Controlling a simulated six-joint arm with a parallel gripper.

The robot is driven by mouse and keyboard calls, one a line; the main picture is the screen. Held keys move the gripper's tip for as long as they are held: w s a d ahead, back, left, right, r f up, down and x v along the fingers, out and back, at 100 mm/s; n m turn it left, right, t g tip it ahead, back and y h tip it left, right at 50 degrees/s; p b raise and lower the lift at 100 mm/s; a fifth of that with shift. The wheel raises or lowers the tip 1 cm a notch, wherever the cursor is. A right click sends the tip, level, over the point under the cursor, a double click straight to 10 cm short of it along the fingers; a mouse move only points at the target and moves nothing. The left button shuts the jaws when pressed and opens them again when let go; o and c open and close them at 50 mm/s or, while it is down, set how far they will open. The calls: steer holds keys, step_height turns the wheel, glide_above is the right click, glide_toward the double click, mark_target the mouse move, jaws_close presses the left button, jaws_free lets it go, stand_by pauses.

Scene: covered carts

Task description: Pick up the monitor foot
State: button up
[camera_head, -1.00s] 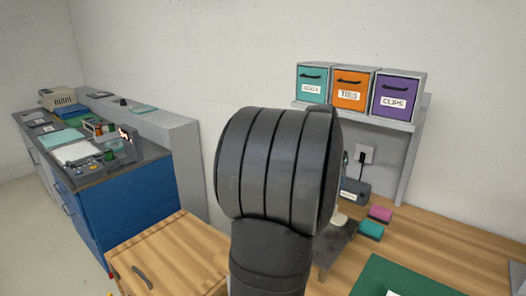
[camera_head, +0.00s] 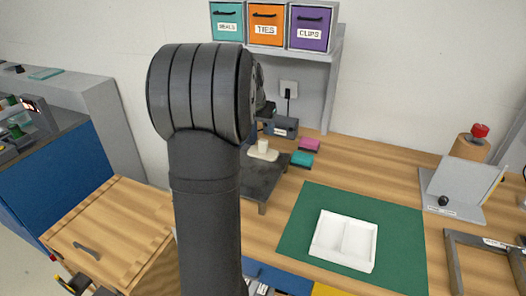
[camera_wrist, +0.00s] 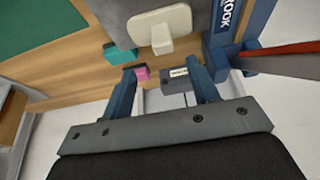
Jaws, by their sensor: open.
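The monitor foot looks to be the cream plate with a short upright stub (camera_head: 263,152). It stands on a dark grey low stand (camera_head: 262,186) at the left end of the wooden desk. In the wrist view the monitor foot (camera_wrist: 167,24) shows at the top centre, on the grey stand (camera_wrist: 112,12). My gripper (camera_wrist: 161,66) is open and empty, its two blue fingers spread apart. The foot lies beyond the fingertips, not between them. In the head view my own arm hides the gripper.
A pink block (camera_head: 309,144), a teal block (camera_head: 302,159) and a dark labelled box (camera_head: 285,126) stand close to the stand. A white tray (camera_head: 368,266) lies on a green mat (camera_head: 296,236). A blue lettered object (camera_wrist: 226,22) is near the foot at right.

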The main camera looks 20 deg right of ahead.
mark_target(263, 140)
steer(key=x, duration=0.8)
steer(key=shift+w+f, duration=0.25)
steer(key=shift+w, duration=0.1)
steer(key=c, duration=1.2)
